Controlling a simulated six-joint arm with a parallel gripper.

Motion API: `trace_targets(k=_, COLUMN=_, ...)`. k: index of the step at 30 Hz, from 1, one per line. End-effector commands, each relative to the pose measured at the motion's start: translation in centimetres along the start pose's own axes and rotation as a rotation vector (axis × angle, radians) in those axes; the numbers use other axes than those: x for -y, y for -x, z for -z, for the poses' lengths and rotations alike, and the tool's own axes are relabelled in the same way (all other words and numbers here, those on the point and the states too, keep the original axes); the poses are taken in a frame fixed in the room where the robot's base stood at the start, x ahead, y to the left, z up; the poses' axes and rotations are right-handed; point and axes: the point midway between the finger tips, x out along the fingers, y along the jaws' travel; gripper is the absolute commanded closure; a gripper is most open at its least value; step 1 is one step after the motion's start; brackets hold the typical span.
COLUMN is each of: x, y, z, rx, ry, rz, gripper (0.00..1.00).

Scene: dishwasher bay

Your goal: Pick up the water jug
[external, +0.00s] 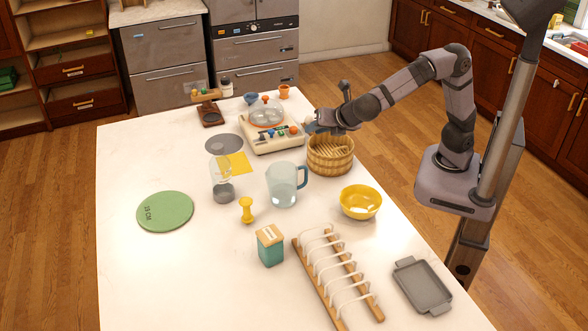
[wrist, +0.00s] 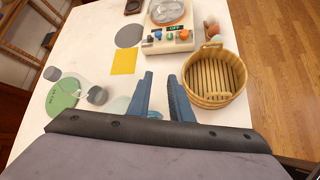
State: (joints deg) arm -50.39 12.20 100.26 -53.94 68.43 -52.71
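The water jug (external: 283,187) is clear, with a blue-grey handle on its right side, and stands upright near the middle of the white counter. In the wrist view, a pale part that looks like the jug (wrist: 118,105) shows low beside the fingers, mostly hidden by my gripper. My gripper (external: 314,124) is above the counter, behind the jug and near the wooden basket, apart from the jug. In the wrist view its two blue fingers (wrist: 161,97) stand apart with nothing held between them.
The wooden basket (external: 330,155) and yellow bowl (external: 361,203) stand right of the jug. A glass jar (external: 222,183) and yellow egg cup (external: 246,210) are left. A teal box (external: 270,247) and wooden rack (external: 335,275) are in front. The counter's left front is clear.

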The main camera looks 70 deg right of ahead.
Motion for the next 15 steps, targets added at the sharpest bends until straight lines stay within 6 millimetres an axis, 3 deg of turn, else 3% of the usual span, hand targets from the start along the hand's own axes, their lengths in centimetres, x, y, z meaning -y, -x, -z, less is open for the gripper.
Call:
trace_targets(k=1, x=0.9, y=-1.5, z=4.2, rx=0.038, ry=0.088, rz=-0.01, gripper=0.81)
trace_targets(k=6, x=2.1, y=-2.8, z=11.1, rx=0.172, ry=0.292, rz=-0.047, gripper=0.81)
trace_targets(k=9, x=2.7, y=-3.1, z=13.7, rx=0.23, ry=0.37, rz=-0.069, gripper=0.81)
trace_targets(k=15, x=3.1, y=-3.2, z=16.1, rx=0.292, ry=0.442, rz=-0.098, gripper=0.81)
